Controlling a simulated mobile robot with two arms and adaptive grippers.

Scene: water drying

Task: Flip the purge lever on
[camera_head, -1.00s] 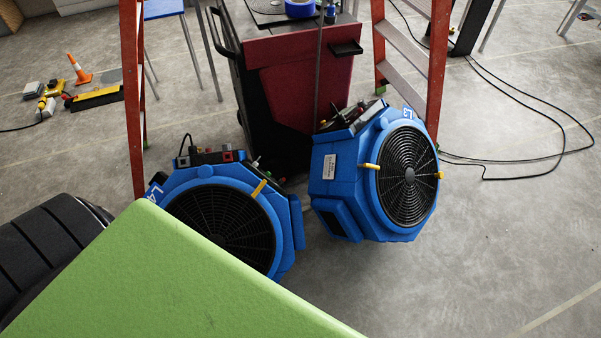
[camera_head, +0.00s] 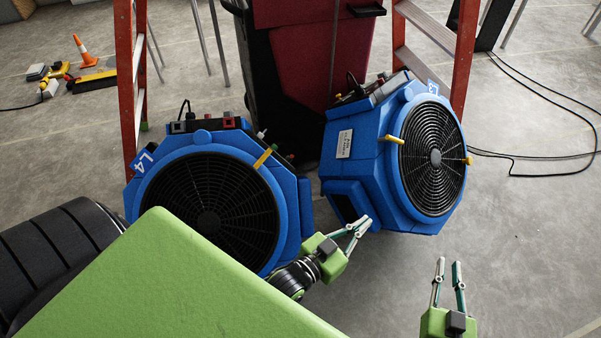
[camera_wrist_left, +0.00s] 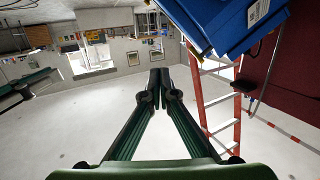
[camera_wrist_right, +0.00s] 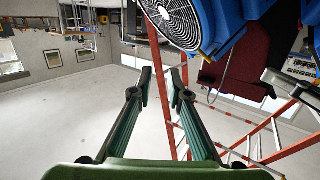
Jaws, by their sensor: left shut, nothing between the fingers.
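Two blue fan units stand on the floor in the head view. The left one (camera_head: 146,193) is labelled L4 and faces up toward me; the right one (camera_head: 352,165) is tilted, its grille facing right. A yellow lever (camera_head: 265,157) sits on the left unit's rim, and yellow levers (camera_head: 394,139) (camera_head: 468,161) sit on the right unit. Small knobs top the left unit; I cannot tell which part is the purge lever. My left gripper (camera_head: 365,223) is shut and empty, near the right unit's lower left side. My right gripper (camera_head: 449,263) is partly open and empty, below that unit.
A dark red cart (camera_head: 290,65) stands behind the units, between orange ladder legs (camera_head: 130,85) (camera_head: 463,60). Black cables (camera_head: 550,115) lie on the floor at right.

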